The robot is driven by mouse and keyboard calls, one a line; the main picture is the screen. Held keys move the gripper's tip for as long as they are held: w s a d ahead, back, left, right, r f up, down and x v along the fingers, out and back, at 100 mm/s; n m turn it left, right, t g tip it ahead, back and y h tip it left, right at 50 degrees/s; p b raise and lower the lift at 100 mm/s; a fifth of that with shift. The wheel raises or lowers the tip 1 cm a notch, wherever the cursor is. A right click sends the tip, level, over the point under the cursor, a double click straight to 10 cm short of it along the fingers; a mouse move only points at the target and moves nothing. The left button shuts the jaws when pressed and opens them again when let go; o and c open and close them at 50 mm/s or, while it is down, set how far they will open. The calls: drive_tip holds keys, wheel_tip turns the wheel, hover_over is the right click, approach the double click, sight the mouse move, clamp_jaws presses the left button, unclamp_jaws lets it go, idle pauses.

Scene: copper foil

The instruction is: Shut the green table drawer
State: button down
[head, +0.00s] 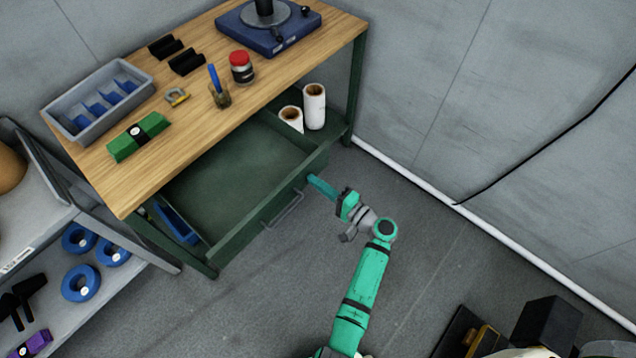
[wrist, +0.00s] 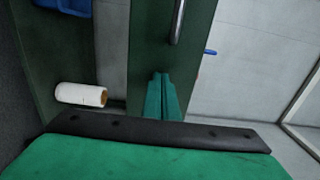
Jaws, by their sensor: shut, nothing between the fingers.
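The green table drawer (head: 270,215) is pulled open from under the wooden-topped table, and its inside looks empty. A grey bar handle (head: 284,211) is on its front panel; in the wrist view the handle (wrist: 177,22) is at the top. My gripper (head: 312,179) is shut and empty, with its fingertips at the right part of the drawer front. In the wrist view the shut fingers (wrist: 162,92) lie over the dark green front panel (wrist: 150,40). I cannot tell whether they touch it.
The wooden tabletop (head: 190,120) holds a grey bin (head: 97,100), a green block, a red-lidded jar (head: 241,67) and a blue device. A shelf rack (head: 60,250) is at left. Floor before the drawer is clear.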

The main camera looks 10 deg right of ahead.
sight(286, 166)
drive_tip(key=shift+w, duration=0.1)
drive_tip(key=x, duration=2.7)
drive_tip(key=shift+w+a+r, duration=0.1)
drive_tip(key=shift+w+a, duration=0.15)
drive_tip(key=shift+a, duration=0.15)
drive_tip(key=shift+a, duration=0.1)
drive_tip(key=shift+s+d, duration=0.2)
drive_tip(key=shift+d, duration=0.05)
drive_tip(key=v, duration=1.4)
drive_tip(key=shift+d, duration=0.1)
